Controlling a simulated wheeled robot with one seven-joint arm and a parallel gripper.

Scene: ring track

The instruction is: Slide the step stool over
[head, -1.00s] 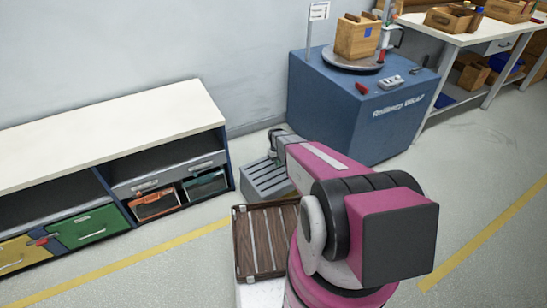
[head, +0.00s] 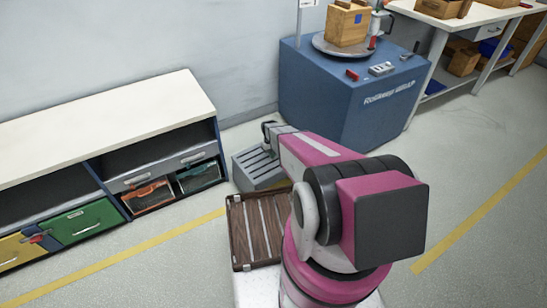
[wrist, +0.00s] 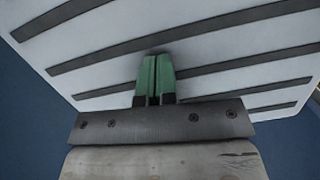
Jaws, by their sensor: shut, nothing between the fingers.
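The step stool (head: 258,169) is a low grey block with dark stripes across its top. It stands on the floor between the shelf unit and the blue wrapping machine. My gripper (head: 268,132) is at its far side in the head view, partly hidden by my arm. In the wrist view the stool's pale striped surface (wrist: 215,50) fills most of the picture. My gripper's green fingers (wrist: 157,68) are together and empty in front of it. I cannot tell whether they touch it.
The shelf unit (head: 110,115) stands close on the stool's left. The blue wrapping machine (head: 345,100) is behind to its right. A brown slatted crate (head: 258,230) sits close in front. Open floor (head: 470,180) lies to the right.

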